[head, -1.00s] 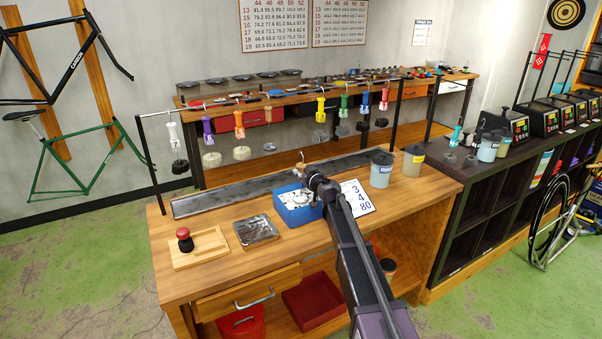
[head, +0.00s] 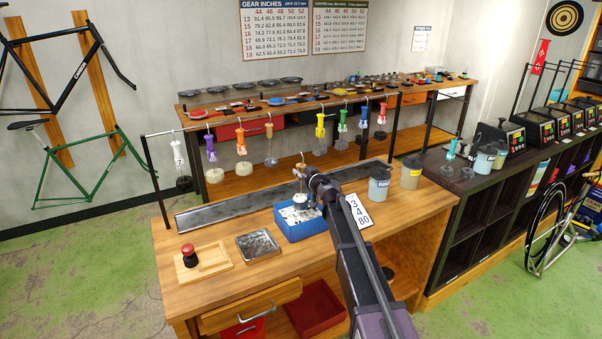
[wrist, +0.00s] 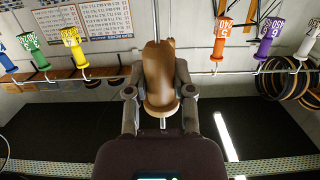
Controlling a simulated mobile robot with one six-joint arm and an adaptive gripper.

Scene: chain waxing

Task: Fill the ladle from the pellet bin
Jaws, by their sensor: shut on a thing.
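The pellet bin (head: 304,234) is a blue open tray on the wooden bench, with whitish pellets (head: 292,214) inside. My gripper (wrist: 160,88) is shut on the ladle's brown handle (wrist: 160,72), which stands upright between the fingers in the wrist view. In the head view my gripper (head: 308,178) is above the bin's back part. The ladle (head: 301,165) shows its tan handle there, and its small cup (head: 300,199) hangs just over the pellets. I cannot tell whether the cup holds pellets. The wrist view hides the cup and the bin.
A rail (head: 215,126) with several hanging coloured-handled tools spans the bench behind a long dark tray (head: 235,210). A metal tray (head: 258,245) and a board with a red knob (head: 187,250) lie left of the bin. A number card (head: 359,211) and two tubs (head: 379,187) stand right.

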